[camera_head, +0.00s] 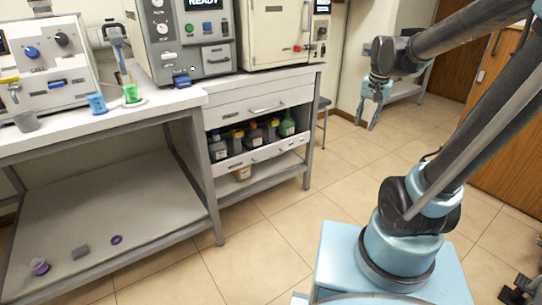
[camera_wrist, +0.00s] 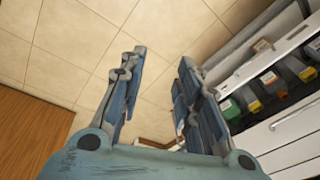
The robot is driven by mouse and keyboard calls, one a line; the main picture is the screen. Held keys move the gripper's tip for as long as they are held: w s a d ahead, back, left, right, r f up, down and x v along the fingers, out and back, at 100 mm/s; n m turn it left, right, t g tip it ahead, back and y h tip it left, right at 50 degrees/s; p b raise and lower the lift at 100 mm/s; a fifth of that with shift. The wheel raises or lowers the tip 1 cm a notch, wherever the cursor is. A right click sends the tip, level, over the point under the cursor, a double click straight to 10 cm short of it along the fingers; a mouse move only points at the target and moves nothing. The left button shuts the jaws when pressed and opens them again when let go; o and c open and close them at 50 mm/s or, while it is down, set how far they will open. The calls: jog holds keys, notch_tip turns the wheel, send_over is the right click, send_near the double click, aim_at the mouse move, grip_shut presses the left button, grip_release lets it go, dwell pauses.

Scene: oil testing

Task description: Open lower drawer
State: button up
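The lower drawer (camera_head: 235,164) is in the bench's drawer unit, below the upper drawer (camera_head: 235,112). In the wrist view, the lower drawer (camera_wrist: 240,76) lies at the upper right and the upper drawer (camera_wrist: 290,140) at the lower right, with bottles between. My gripper (camera_wrist: 158,58) is open and empty, its two fingers apart over floor tiles, to the left of the drawers. In the head view my gripper (camera_head: 372,98) is small, right of the bench and apart from it.
Several capped bottles (camera_head: 250,135) stand between the drawer fronts. Lab machines (camera_head: 188,45) and a blue cup (camera_head: 97,104) stand on the bench. Wooden cabinets (camera_head: 505,130) stand at the right. Tiled floor before the drawers is clear.

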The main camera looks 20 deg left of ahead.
jog(key=w+a+m, duration=0.1)
jog(key=w+a, duration=0.7)
jog(key=m, duration=0.4)
send_over(271, 153)
jog(key=s+d, duration=0.4)
jog(key=s, duration=0.3)
notch_tip(271, 153, down, 20)
jog(key=r, duration=0.1)
jog(key=shift+g+y, duration=0.3)
jog(key=shift+y, duration=0.1)
jog(key=a+f, duration=0.1)
jog(key=f, duration=0.4)
jog(key=w+f, duration=0.1)
jog(key=f, duration=0.5)
jog(key=w+a+f, duration=0.1)
jog(key=f, duration=0.5)
jog(key=shift+w+a, duration=0.2)
jog(key=shift+a, duration=0.15)
grip_shut()
